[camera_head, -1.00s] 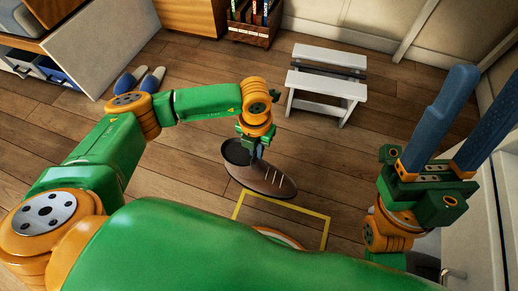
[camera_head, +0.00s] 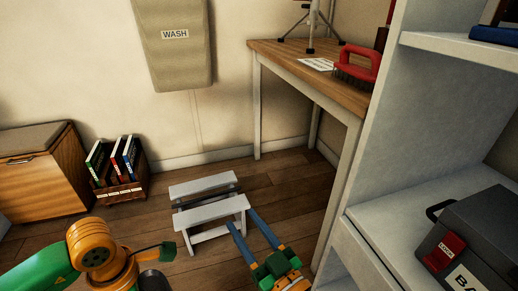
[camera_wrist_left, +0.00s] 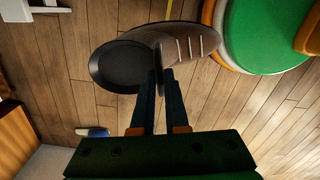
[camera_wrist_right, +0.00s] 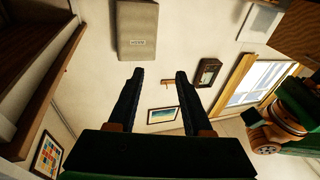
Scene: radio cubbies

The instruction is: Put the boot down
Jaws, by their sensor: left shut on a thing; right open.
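The brown boot (camera_wrist_left: 192,42) with pale laces and a wide dark opening shows in the left wrist view. My left gripper (camera_wrist_left: 160,76) is shut on the rim of its opening and holds it over the wooden floor; I cannot tell how high. In the head view only a dark bit, probably the boot (camera_head: 153,281), shows at the bottom edge beside my left gripper (camera_head: 160,256). My right gripper (camera_head: 241,219) is open and empty, in front of the white step stool. A short piece of yellow line (camera_wrist_left: 169,9) lies on the floor beyond the boot.
The white step stool (camera_head: 210,211) stands mid-floor. A book crate (camera_head: 119,187) and wooden chest (camera_head: 38,178) stand by the wall. A wooden table (camera_head: 318,86) with a red brush (camera_head: 360,64) and a grey shelf (camera_head: 376,150) with a dark box (camera_head: 475,245) fill the right.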

